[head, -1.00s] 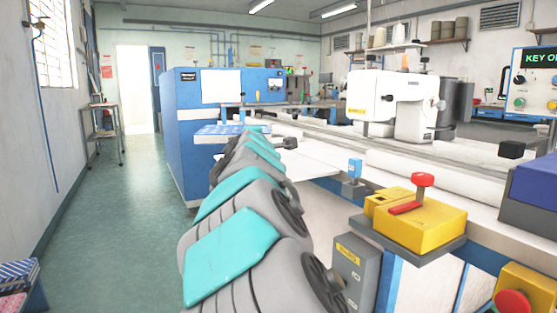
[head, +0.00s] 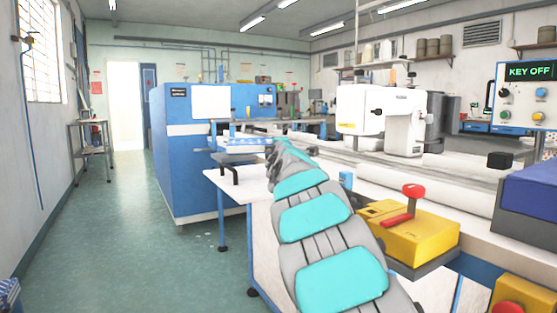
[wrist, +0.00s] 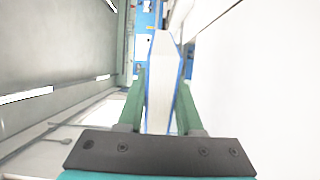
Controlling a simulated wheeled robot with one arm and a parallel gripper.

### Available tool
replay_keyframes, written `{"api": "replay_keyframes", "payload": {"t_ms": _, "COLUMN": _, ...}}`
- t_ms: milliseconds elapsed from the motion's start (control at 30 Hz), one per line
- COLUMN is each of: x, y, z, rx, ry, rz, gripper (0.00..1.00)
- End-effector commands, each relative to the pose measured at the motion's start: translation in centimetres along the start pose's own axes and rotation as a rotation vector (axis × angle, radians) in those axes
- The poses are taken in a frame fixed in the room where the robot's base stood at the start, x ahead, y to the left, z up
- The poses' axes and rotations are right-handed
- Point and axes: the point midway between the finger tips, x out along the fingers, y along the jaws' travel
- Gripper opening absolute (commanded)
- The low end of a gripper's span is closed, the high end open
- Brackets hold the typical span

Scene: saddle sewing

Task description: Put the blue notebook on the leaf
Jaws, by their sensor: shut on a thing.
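The blue notebook (wrist: 162,100) shows edge-on in the wrist view, with white page edges between blue covers. My gripper (wrist: 161,78) is shut on it, with one green finger against each cover. In the head view my arm stretches away from me, and its links hide the gripper and the notebook. A white flat leaf (head: 236,186) with a blue leg stands at the near end of the long bench, left of my arm. Part of it is hidden behind my arm.
A blue cabinet machine (head: 195,190) stands behind the leaf. A yellow box with a red lever (head: 410,232) is on the bench's near edge, right of my arm. A white sewing machine (head: 385,118) stands further back.

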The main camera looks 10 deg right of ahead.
Motion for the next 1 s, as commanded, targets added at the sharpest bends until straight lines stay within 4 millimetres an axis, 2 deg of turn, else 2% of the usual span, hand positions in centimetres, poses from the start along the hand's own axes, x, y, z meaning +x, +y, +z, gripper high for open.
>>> {"api": "replay_keyframes", "payload": {"t_ms": 167, "x": 0.8, "y": -0.2, "z": 0.9, "rx": 0.002, "ry": -0.002, "rz": 0.0, "gripper": 0.0}}
{"api": "replay_keyframes", "payload": {"t_ms": 300, "x": 0.9, "y": -2.6, "z": 0.7, "rx": 0.002, "ry": 0.0, "rz": 0.0, "gripper": 0.0}}
{"api": "replay_keyframes", "payload": {"t_ms": 433, "x": 0.8, "y": -3.4, "z": 0.8, "rx": 0.003, "ry": -0.001, "rz": 0.003, "gripper": 0.0}}
{"api": "replay_keyframes", "payload": {"t_ms": 1000, "x": 0.8, "y": -4.1, "z": 0.9, "rx": 0.002, "ry": -0.002, "rz": 0.002, "gripper": 0.0}}
